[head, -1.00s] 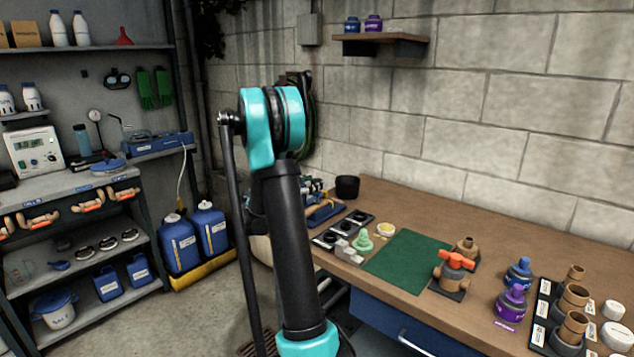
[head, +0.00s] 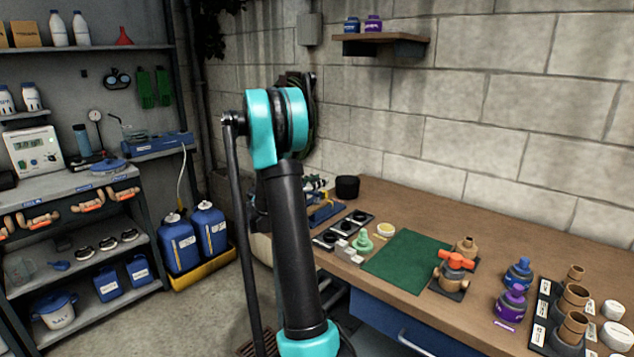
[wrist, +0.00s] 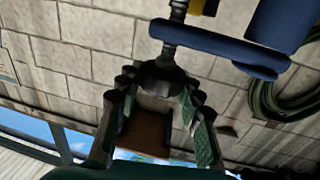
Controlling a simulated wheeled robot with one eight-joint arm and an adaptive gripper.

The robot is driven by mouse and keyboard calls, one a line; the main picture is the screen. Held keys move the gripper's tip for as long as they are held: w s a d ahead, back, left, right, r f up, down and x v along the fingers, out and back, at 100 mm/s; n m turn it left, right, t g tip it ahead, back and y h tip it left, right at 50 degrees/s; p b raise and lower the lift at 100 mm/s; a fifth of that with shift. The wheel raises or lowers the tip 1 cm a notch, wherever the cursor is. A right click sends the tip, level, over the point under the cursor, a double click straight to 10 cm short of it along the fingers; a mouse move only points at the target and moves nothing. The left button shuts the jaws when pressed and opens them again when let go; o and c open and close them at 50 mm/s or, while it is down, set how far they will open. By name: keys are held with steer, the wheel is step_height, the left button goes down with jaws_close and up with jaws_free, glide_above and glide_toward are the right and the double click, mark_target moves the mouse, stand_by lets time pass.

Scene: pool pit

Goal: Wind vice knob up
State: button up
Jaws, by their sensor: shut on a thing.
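In the wrist view the vice shows as a thick blue bar (wrist: 220,45) with a dark threaded rod coming out of it. A black round knob (wrist: 163,72) sits at the end of that rod. The two fingers of my gripper (wrist: 160,85) come from either side, and their tips are shut on the knob. In the head view part of the blue vice (head: 326,213) shows at the left end of the bench, just right of my arm. My gripper and the knob are hidden behind my arm there.
A green mat (head: 407,262), an orange-handled valve (head: 455,262) and purple and blue bottles stand along the bench (head: 410,205). A black cup (head: 347,187) stands behind the vice. A coiled hose (wrist: 275,100) hangs on the block wall near my gripper.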

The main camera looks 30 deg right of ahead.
steer(key=shift+s+n+t, duration=0.1)
steer(key=shift+n+t, duration=0.3)
steer(key=shift+t, duration=0.2)
steer(key=n+t+y, duration=0.2)
steer(key=t, duration=0.1)
steer(key=n+t+y, duration=0.2)
steer(key=n+t, duration=0.1)
steer(key=t, duration=0.1)
steer(key=shift+s+d+n+t, duration=0.1)
steer(key=shift+d+n+t, duration=0.05)
steer(key=shift+n+t, duration=0.15)
steer(key=n+t+y, duration=0.2)
steer(key=y, duration=0.1)
steer(key=n+t+y, duration=0.2)
steer(key=n+y, duration=0.1)
steer(key=y, duration=0.1)
steer(key=shift+t, duration=0.4)
steer(key=n+y, duration=0.3)
steer(key=y, duration=0.2)
steer(key=n+y, duration=0.4)
steer(key=y, duration=0.1)
steer(key=shift+t+y, duration=0.3)
steer(key=n+g+y, duration=0.2)
steer(key=n+y, duration=0.1)
steer(key=y, duration=0.1)
steer(key=n+g+y, duration=0.2)
steer(key=n+y, duration=0.1)
steer(key=y, duration=0.1)
steer(key=shift+f+g+y, duration=0.1)
steer(key=shift+g+y, duration=0.2)
